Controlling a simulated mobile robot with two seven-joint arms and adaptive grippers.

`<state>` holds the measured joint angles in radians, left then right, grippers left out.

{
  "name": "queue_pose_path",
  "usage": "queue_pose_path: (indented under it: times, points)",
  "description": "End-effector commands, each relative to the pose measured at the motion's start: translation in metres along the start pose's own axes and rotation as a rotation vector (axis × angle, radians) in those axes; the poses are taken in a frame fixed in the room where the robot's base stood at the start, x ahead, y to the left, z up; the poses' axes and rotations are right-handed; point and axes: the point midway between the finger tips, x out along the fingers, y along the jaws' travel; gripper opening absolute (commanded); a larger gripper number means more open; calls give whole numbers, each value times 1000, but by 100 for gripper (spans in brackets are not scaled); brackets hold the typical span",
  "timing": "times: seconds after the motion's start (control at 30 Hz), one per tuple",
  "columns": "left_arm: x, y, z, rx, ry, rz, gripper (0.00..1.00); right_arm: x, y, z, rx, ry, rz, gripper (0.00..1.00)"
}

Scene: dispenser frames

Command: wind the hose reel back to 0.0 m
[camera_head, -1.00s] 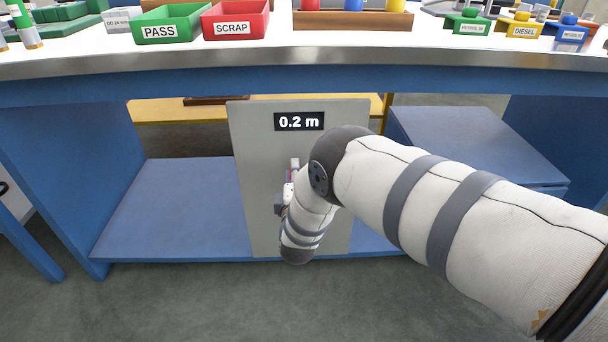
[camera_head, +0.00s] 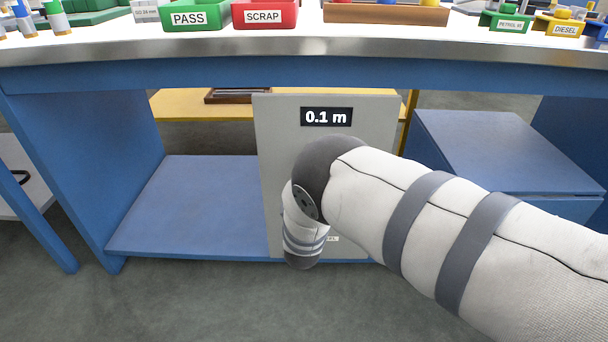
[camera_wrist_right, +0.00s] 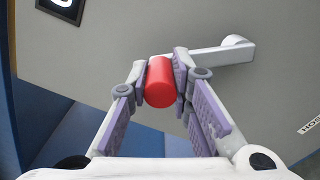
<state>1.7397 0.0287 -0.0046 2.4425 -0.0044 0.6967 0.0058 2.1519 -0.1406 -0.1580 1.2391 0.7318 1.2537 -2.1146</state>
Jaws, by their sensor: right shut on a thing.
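The hose reel's grey panel (camera_head: 277,120) stands under the bench, with a black display (camera_head: 326,117) that reads 0.1 m. In the right wrist view, a light grey crank arm (camera_wrist_right: 215,55) runs from a round hub at the right to a red handle (camera_wrist_right: 160,84). My right gripper (camera_wrist_right: 168,84) is shut on the red handle, with a purple-padded finger on each side of it. In the head view my right arm hides the crank, the handle and the gripper. My left gripper is not in view.
The bench top's front edge (camera_head: 300,72) runs above the panel. A green PASS tray (camera_head: 197,17) and a red SCRAP tray (camera_head: 265,14) stand on it. A blue cabinet (camera_head: 500,150) is right of the panel; the blue shelf (camera_head: 190,205) at left is clear.

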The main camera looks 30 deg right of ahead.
Motion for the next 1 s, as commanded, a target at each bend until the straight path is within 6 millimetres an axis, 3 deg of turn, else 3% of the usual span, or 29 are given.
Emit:
queue_pose_path:
  times: [0.33,0.37,0.43,0.77,0.87,1.0]
  points:
    - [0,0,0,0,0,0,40,-1,-2,-1,-2,4,-6,0]
    - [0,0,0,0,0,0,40,-1,-2,-1,-2,4,-6,26]
    - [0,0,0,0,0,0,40,-1,-2,-1,-1,4,-5,40]
    - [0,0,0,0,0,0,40,-5,-1,-1,-1,2,-3,40]
    - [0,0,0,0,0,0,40,-23,0,-2,-3,5,-3,40]
    - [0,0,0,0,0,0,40,-62,-1,-2,-4,7,-3,40]
